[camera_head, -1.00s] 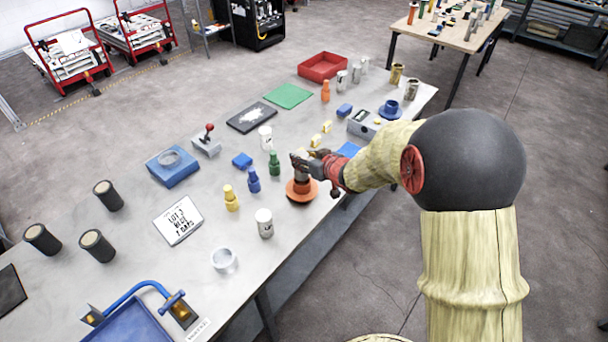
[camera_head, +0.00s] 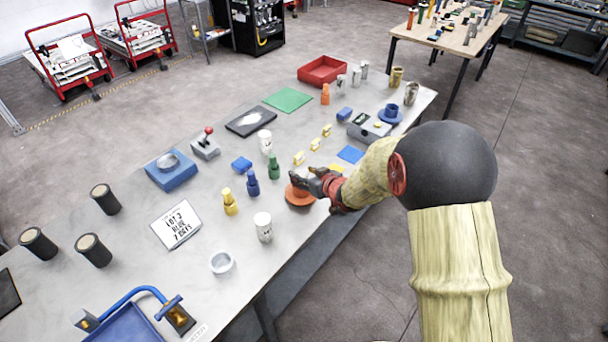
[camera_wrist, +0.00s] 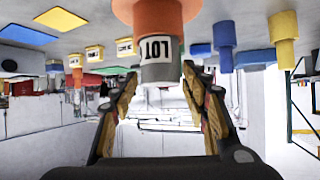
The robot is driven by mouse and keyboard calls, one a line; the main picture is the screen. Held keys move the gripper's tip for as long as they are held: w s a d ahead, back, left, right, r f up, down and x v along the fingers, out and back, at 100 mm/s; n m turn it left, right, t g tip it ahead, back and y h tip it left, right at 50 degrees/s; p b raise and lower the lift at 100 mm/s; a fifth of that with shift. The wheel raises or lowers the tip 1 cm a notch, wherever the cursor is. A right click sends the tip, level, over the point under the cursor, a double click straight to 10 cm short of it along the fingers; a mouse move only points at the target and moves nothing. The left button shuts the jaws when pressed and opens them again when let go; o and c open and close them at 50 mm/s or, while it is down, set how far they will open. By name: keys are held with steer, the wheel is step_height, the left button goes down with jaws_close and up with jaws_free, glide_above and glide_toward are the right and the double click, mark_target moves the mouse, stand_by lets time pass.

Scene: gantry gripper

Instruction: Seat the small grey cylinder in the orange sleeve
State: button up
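The orange sleeve (camera_head: 299,196) stands on its flange on the table, near the front edge. In the wrist view, which is upside down, the orange sleeve (camera_wrist: 158,15) is at the top. The small grey cylinder (camera_wrist: 158,72), with a white LOT label, is upright in line with the sleeve's mouth, its lower part hidden by the sleeve. In the head view my gripper (camera_head: 296,180) is low over the sleeve and hides the cylinder.
Green (camera_head: 273,167), blue (camera_head: 252,183) and yellow (camera_head: 230,203) stepped pegs stand left of the sleeve. A white labelled cylinder (camera_head: 263,227) and a white ring (camera_head: 222,263) are nearer.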

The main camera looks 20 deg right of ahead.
steer(key=shift+o, duration=0.8)
steer(key=shift+r, duration=0.1)
steer(key=shift+s+d+r, duration=0.1)
steer(key=shift+s+r, duration=0.1)
steer(key=s+d+r+m+g+h+p, duration=0.1)
steer(key=s+d+r+h, duration=0.25)
steer(key=s+r, duration=0.5)
steer(key=s+d+r+m+g+h+p, duration=0.15)
steer(key=s+d+r, duration=0.25)
steer(key=s+r, duration=0.45)
steer(key=s+a+r+g, duration=0.1)
steer(key=s+a, duration=0.1)
steer(key=s, duration=0.5)
steer(key=s+a+r+g+y, duration=0.1)
steer(key=s+a+r, duration=0.1)
steer(key=s, duration=0.5)
steer(key=s+a+r+g, duration=0.1)
steer(key=s+a, duration=0.3)
steer(key=s, duration=0.4)
steer(key=shift+r+m+g+y, duration=0.3)
steer(key=shift+r+m+g, duration=0.05)
steer(key=shift+r, duration=0.2)
